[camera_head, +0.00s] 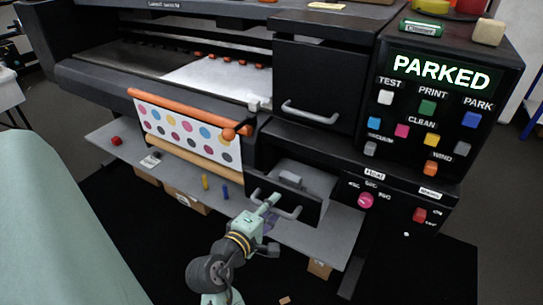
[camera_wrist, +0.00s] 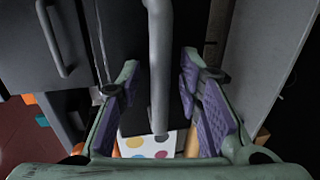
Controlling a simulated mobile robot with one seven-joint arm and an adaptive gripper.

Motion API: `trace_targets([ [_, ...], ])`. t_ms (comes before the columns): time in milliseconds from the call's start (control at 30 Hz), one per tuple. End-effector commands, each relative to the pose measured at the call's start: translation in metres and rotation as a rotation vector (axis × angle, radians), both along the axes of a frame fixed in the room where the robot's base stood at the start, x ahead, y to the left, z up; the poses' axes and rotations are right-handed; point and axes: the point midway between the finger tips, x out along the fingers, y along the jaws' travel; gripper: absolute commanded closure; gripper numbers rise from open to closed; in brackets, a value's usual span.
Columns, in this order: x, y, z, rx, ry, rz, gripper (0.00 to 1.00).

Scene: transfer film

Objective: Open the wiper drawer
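A dark drawer (camera_head: 312,210) under the printer's right part stands out from the body, with its grey inside and a small grey block (camera_head: 290,178) showing. I cannot read a label on it. Its grey bar handle (camera_head: 291,213) is on the front. My gripper (camera_head: 270,204) is at the left part of this handle. In the wrist view the handle bar (camera_wrist: 160,70) runs between my two purple-padded fingers (camera_wrist: 158,103), with gaps on both sides. The gripper is open around the bar, not clamped on it.
A dark door with a bar handle (camera_head: 311,113) is above the drawer. A control panel reading PARKED (camera_head: 441,72) is at the right. A grey shelf (camera_head: 330,237) lies below, with a yellow (camera_head: 205,182) and a blue marker (camera_head: 225,192). A dotted print (camera_head: 188,133) hangs left.

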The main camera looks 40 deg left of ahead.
Motion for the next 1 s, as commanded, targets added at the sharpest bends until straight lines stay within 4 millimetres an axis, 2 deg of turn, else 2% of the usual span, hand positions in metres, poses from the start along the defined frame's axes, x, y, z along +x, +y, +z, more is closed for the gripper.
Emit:
trace_targets([
  [167, -0.004, -0.001, 0.001, 0.0, 0.0, 0.001, 0.67],
  [267, -0.016, -0.003, 0.003, 0.001, 0.0, 0.004, 0.67],
  [600, -0.083, -0.019, 0.017, 0.001, 0.001, 0.005, 0.67],
  [700, -0.098, -0.023, 0.021, 0.001, 0.0, 0.003, 0.67],
  [833, -0.11, -0.026, 0.024, 0.0, 0.0, 0.002, 0.67],
  [1000, -0.115, -0.028, 0.025, 0.0, 0.0, 0.0, 0.67],
])
